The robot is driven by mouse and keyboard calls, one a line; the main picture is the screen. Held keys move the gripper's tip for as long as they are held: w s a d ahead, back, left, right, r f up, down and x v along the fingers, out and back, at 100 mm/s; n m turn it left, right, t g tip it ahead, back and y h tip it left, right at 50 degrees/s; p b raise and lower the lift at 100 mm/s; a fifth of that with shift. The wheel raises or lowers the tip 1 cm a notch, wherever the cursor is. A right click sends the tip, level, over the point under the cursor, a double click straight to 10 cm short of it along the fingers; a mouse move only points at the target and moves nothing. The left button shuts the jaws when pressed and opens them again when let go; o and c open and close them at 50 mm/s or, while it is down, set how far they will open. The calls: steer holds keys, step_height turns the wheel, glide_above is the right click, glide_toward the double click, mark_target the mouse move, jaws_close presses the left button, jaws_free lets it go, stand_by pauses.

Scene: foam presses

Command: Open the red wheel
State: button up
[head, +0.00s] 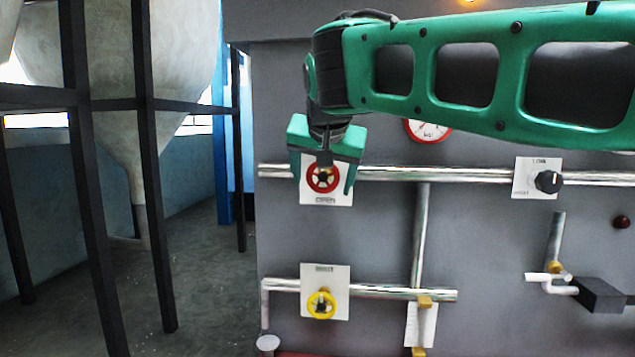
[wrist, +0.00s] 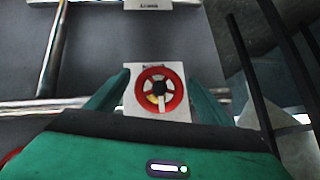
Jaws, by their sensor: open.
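The red wheel (head: 323,177) is on a white plate (head: 340,197) on the grey panel, on the upper pipe. In the wrist view the red wheel (wrist: 160,92) shows between the two fingers, with a dark hub and a pale and yellow part behind its spokes. My gripper (head: 326,184) is open, its green fingers on either side of the wheel. In the wrist view my gripper (wrist: 160,95) has a finger at the left and right of the white plate. I cannot tell how far the fingertips are from the panel.
A yellow wheel (head: 321,305) is on a lower plate. A black knob (head: 549,181), a gauge (head: 428,130) and a dark box (head: 598,295) are to the right. The upper pipe (head: 430,174) runs across the panel. Dark posts (head: 150,170) and a hopper stand at left.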

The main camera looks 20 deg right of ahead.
steer(key=c, duration=1.1)
steer(key=shift+o, duration=0.2)
steer(key=shift+w+r+n+g+h, duration=0.15)
steer(key=shift+n+g+h, duration=0.15)
steer(key=shift+h, duration=0.3)
steer(key=shift+w+r+n+g+h, duration=0.1)
steer(key=shift+r+n+g+h, duration=0.1)
steer(key=shift+n+h, duration=0.3)
steer(key=shift+s+a+f+n+g+h, duration=0.15)
steer(key=shift+n+g+h, duration=0.35)
steer(key=shift+h, duration=0.6)
steer(key=shift+f+n+g+h, duration=0.15)
steer(key=shift+n+g+h, duration=0.25)
steer(key=shift+n+h, duration=0.6)
steer(key=n+h, duration=0.2)
steer(key=h, duration=0.1)
steer(key=n+h, duration=0.1)
steer(key=h, duration=0.1)
steer(key=shift+s+f+g, duration=0.1)
steer(key=shift+f+g, duration=0.15)
steer(key=shift+g, duration=0.15)
steer(key=n+h, duration=0.3)
steer(key=shift+d+n+t+h, duration=0.2)
steer(key=shift+n+t+h, duration=0.5)
steer(key=shift+n+h, duration=0.25)
steer(key=shift+d+n+h, duration=0.1)
steer(key=shift+n+h, duration=0.15)
